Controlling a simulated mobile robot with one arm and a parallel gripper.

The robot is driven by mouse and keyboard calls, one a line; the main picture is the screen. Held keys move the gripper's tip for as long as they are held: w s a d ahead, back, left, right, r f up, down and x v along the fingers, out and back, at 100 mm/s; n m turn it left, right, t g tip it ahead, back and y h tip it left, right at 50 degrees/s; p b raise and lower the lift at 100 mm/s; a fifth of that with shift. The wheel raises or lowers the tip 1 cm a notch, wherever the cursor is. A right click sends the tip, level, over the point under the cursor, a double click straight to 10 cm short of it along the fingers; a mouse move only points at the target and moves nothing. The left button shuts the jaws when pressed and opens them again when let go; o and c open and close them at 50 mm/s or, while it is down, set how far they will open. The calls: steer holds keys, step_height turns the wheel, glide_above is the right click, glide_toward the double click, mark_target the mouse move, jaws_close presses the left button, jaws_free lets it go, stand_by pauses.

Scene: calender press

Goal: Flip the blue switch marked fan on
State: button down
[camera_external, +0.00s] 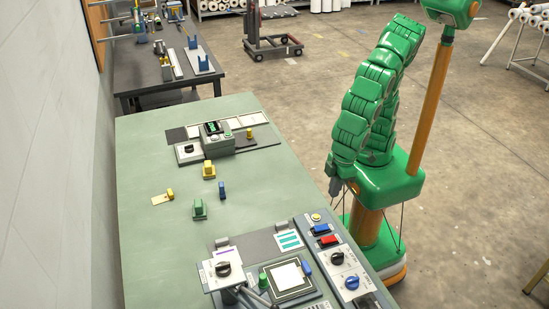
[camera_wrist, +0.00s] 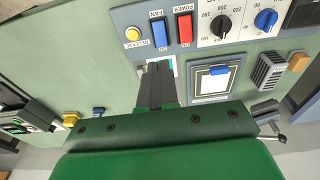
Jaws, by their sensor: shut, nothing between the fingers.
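The blue switch marked FAN (camera_wrist: 160,33) sits on the grey control panel, between a yellow button marked RELEASE (camera_wrist: 133,34) and a red switch marked POWER (camera_wrist: 185,29). In the external view the blue switch (camera_external: 321,229) is at the panel's far end, beside the red switch (camera_external: 328,241). I cannot tell which way the blue switch is set. My gripper (camera_wrist: 158,66) is shut and empty; its fingertips appear just below the blue switch in the wrist view, apart from it. In the external view my gripper (camera_external: 335,188) hangs beyond the panel, near the table's right edge.
Black (camera_wrist: 221,25) and blue (camera_wrist: 266,19) dials lie along the same panel. A framed white plate (camera_external: 288,277) and a lever stand beside it. Small yellow, green and blue blocks stand on the green table (camera_external: 160,235), whose middle is mostly clear.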

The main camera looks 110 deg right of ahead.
mark_target(316, 228)
steer(key=shift+w+d+r+t, duration=0.15)
steer(key=shift+w+t, duration=0.25)
steer(key=shift+w, duration=0.25)
steer(key=x, duration=1.3)
steer(key=shift+f, duration=0.3)
steer(key=shift+w+f, duration=0.1)
steer(key=shift+f, duration=0.1)
